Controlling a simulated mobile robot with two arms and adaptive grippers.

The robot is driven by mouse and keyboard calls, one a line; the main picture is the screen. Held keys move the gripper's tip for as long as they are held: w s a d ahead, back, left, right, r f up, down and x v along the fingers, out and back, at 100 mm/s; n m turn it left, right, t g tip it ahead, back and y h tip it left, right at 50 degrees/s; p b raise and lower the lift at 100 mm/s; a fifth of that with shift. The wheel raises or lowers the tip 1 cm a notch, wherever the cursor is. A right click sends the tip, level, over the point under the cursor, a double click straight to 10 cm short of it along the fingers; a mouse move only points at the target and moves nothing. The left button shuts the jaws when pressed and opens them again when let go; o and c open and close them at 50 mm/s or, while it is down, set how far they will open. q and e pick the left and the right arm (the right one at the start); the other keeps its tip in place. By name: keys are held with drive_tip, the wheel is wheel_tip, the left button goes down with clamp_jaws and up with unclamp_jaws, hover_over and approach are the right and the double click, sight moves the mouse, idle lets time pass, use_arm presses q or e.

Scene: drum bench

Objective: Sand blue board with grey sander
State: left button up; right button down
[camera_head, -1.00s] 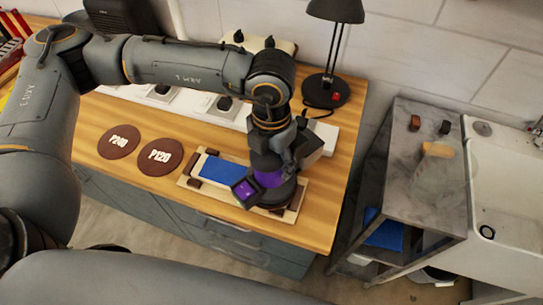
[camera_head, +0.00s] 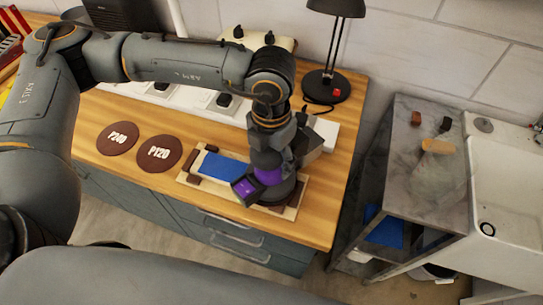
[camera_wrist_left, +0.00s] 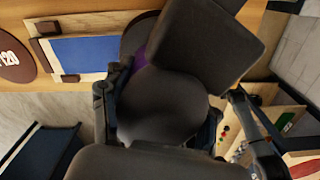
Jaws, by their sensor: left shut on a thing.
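The blue board (camera_head: 220,168) lies flat on a pale wooden base (camera_head: 187,182) on the bench, held between brown blocks. It also shows in the left wrist view (camera_wrist_left: 82,54). The sander (camera_head: 275,186), dark grey with a purple band and a purple end, sits over the right part of the board and hides it there. My left gripper (camera_head: 272,152) is above the sander and shut on it. In the left wrist view the sander's dark body (camera_wrist_left: 160,105) fills the middle between the fingers. My right gripper is not in view.
Two brown sanding discs marked P240 (camera_head: 117,139) and P120 (camera_head: 159,154) lie left of the board. A black lamp (camera_head: 328,85) stands behind. A grey side table (camera_head: 425,165) and white sink (camera_head: 507,205) are to the right, past a gap.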

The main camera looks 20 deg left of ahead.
use_arm(q)
drive_tip(key=shift+a, duration=0.1)
idle(0.3)
drive_tip(key=shift+a, duration=0.15)
drive_tip(key=shift+a+f+b, duration=0.1)
drive_tip(key=shift+a+b, duration=0.65)
drive_tip(key=shift+a, duration=0.8)
drive_tip(key=shift+a+b, duration=0.2)
drive_tip(key=shift+b, duration=0.1)
drive_tip(key=shift+w+a+b, duration=0.1)
drive_tip(key=shift+a+b, duration=0.6)
drive_tip(key=shift+a, duration=1.25)
